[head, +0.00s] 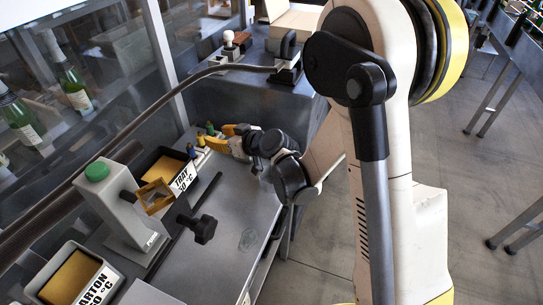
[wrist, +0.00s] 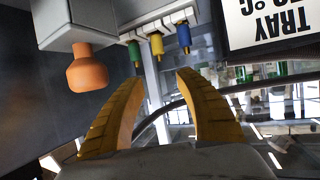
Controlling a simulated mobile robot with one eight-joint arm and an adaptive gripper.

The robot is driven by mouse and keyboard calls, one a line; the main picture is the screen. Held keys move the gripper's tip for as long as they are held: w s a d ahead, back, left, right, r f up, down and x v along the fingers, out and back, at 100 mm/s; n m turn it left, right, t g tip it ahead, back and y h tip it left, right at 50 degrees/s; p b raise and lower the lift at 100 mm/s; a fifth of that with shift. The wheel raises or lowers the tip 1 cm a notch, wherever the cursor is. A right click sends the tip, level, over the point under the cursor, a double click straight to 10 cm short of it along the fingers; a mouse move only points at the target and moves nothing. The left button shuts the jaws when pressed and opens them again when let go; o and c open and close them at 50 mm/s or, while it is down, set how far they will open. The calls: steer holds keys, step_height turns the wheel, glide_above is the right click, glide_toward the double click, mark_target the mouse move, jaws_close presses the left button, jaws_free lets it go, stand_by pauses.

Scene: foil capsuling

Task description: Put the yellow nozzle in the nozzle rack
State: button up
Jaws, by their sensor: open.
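The yellow nozzle (wrist: 157,46) sits in the pale nozzle rack (wrist: 172,16), between a green nozzle (wrist: 135,54) and a blue nozzle (wrist: 183,37). All three show side by side in the wrist view, which looks upside down. In the head view, the yellow nozzle (head: 200,141) is small, at the tray station's back edge. My gripper (wrist: 158,76) has its two yellow fingers spread wide, with nothing between them. The fingertips are apart from the yellow nozzle, which appears beyond the gap. In the head view my gripper (head: 217,138) is just right of the rack.
A tray bin with a label (head: 183,179) is close by. A grey post with a green button (head: 97,171) and a black knob (head: 203,229) stand nearer. An orange rounded piece (wrist: 87,70) is left of the fingers. The bench front (head: 225,245) is mostly clear.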

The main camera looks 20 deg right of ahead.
steer(key=s+d+r+m+g+h, duration=0.1)
steer(key=s+d+r+h, duration=0.2)
steer(key=s, duration=0.4)
steer(key=s+d+r+m+g, duration=0.1)
steer(key=s+d+r+m, duration=0.1)
steer(key=s+d+r, duration=0.3)
steer(key=s+d+m+g+h, duration=0.1)
steer(key=s+d+h, duration=0.1)
steer(key=s, duration=0.6)
steer(key=s+d+m+g+h, duration=0.1)
steer(key=s+d+m+h, duration=0.1)
steer(key=s+d, duration=0.3)
steer(key=s, duration=0.4)
steer(key=shift+s+d+r, duration=0.3)
steer(key=shift+r, duration=0.05)
